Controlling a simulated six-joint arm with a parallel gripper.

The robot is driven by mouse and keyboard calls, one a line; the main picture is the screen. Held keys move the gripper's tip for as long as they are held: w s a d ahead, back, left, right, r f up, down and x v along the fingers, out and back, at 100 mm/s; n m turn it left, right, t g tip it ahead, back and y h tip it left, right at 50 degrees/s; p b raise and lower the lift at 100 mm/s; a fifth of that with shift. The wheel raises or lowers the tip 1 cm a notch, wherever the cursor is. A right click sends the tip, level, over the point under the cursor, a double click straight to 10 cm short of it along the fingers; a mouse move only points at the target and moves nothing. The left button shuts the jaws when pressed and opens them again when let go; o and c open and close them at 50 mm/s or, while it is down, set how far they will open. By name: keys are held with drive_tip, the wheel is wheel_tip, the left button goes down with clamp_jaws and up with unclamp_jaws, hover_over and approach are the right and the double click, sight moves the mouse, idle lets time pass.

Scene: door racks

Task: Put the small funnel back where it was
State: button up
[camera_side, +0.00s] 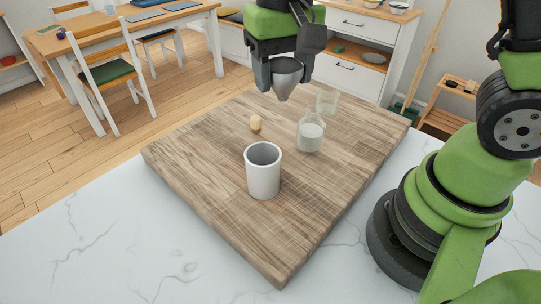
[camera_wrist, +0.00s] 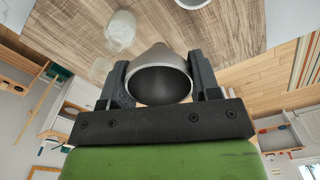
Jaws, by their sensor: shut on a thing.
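The small grey funnel (camera_side: 287,76) is held between the two fingers of my gripper (camera_side: 284,74). It is upright with its spout pointing down, above the far part of the wooden board. In the wrist view the funnel (camera_wrist: 160,78) shows its wide mouth between the fingers of my gripper (camera_wrist: 160,85). A glass bottle with white contents (camera_side: 310,133) stands on the board below and to the right of the funnel. It also shows in the wrist view (camera_wrist: 121,32). Its open neck is clear of the funnel.
A white cup (camera_side: 263,171) stands on the wooden board (camera_side: 205,160) near the front. The board's left side is free.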

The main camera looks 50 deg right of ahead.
drive_tip(key=r, duration=0.1)
hover_over(263, 145)
drive_tip(key=s+a, duration=0.1)
wheel_tip(263, 145, down, 10)
drive_tip(key=shift+s+a+r, duration=0.25)
drive_tip(key=shift+a, duration=0.15)
drive_tip(key=shift+f, duration=0.25)
drive_tip(key=shift+f, duration=0.4)
drive_tip(key=o, duration=0.9)
